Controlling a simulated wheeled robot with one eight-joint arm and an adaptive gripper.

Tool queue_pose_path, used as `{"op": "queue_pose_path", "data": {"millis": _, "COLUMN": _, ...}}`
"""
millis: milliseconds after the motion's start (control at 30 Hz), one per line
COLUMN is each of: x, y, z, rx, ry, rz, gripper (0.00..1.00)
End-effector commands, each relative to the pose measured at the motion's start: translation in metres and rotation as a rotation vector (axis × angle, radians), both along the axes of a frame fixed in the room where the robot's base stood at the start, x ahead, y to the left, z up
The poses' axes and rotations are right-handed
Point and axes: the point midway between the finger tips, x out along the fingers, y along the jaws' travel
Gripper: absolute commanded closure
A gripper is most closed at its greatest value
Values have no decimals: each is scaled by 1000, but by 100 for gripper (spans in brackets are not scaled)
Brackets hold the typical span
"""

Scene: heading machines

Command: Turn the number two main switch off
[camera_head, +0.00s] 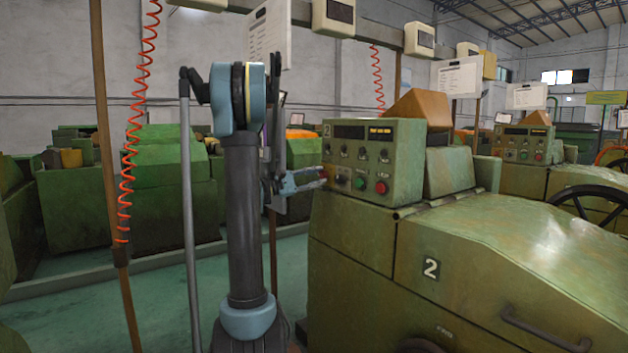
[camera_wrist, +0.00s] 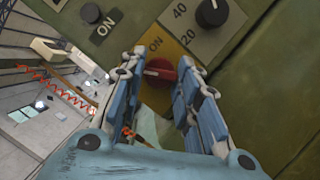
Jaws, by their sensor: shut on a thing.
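The number two machine has a green control panel (camera_head: 400,185) with a "2" at its upper left corner. The main switch is a red rotary knob (camera_wrist: 160,70) on a yellow plate marked "ON" in the wrist view. In the head view its red shows at the panel's lower left, mostly hidden by my fingers. My gripper (camera_wrist: 167,72) has its two blue fingers on either side of the knob and is shut on it. In the head view my gripper (camera_head: 322,178) reaches the panel from the left. The knob's exact pointing direction is hard to tell.
A green button (camera_head: 359,183) and a red button (camera_head: 381,187) sit right of the switch. Black selector knobs line the row above. In the wrist view a black dial (camera_wrist: 212,12) is close by. A red coiled hose (camera_head: 130,130) hangs at the left.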

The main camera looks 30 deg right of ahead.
Motion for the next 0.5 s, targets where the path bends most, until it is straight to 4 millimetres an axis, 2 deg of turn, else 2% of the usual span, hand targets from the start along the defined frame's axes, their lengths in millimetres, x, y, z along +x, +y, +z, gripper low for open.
{"op": "queue_pose_path", "data": {"millis": 200, "x": -1, "y": 0, "z": -3, "rx": -7, "ry": 148, "rz": 2, "gripper": 94}}
{"op": "queue_pose_path", "data": {"millis": 500, "x": -2, "y": 0, "z": -3, "rx": -16, "ry": 263, "rz": 1, "gripper": 94}}
